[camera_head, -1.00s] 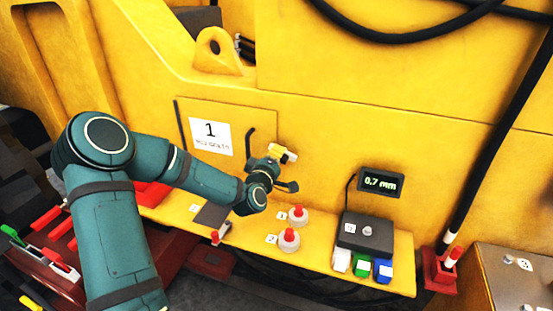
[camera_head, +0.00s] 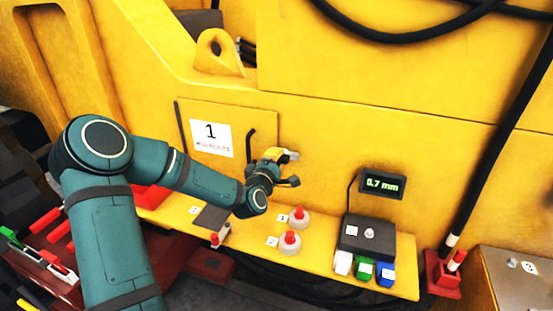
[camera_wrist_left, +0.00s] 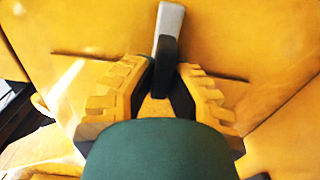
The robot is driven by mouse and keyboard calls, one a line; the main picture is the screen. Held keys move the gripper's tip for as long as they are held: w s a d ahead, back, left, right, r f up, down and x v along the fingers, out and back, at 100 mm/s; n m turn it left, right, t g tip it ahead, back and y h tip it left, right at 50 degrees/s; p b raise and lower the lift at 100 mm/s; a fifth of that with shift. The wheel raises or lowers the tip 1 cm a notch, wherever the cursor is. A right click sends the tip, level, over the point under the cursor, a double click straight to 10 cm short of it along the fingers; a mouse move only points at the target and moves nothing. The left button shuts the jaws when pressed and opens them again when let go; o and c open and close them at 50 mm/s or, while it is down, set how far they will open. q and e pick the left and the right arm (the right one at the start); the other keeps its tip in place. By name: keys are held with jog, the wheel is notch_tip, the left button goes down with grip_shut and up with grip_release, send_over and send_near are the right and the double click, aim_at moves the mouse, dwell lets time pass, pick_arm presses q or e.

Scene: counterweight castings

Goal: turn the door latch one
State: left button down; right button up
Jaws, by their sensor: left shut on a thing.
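The yellow door panel (camera_head: 190,120) carries a white label with a 1. The door latch (camera_head: 292,155) shows as a short grey lever tip just right of the door's edge. In the left wrist view the latch (camera_wrist_left: 171,20) is a light grey bar with a dark part running down between my fingers. My left gripper (camera_head: 277,162) is at the latch, its yellow ridged fingers (camera_wrist_left: 167,90) shut on it. The gripper hides the latch's pivot in the head view. My right gripper is not in view.
Below my gripper, a yellow ledge holds two red-topped knobs (camera_head: 299,216) (camera_head: 290,241) and a dark box (camera_head: 364,238) with white, green and blue blocks in front. A display (camera_head: 382,184) reads 0.7 mm.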

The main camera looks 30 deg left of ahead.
pick_arm(q)
jog(key=shift+r, duration=0.1)
jog(key=c, duration=1)
grip_release()
jog(key=shift+w, duration=0.1)
jog(key=shift+o, duration=0.2)
jog(key=v, duration=1.2)
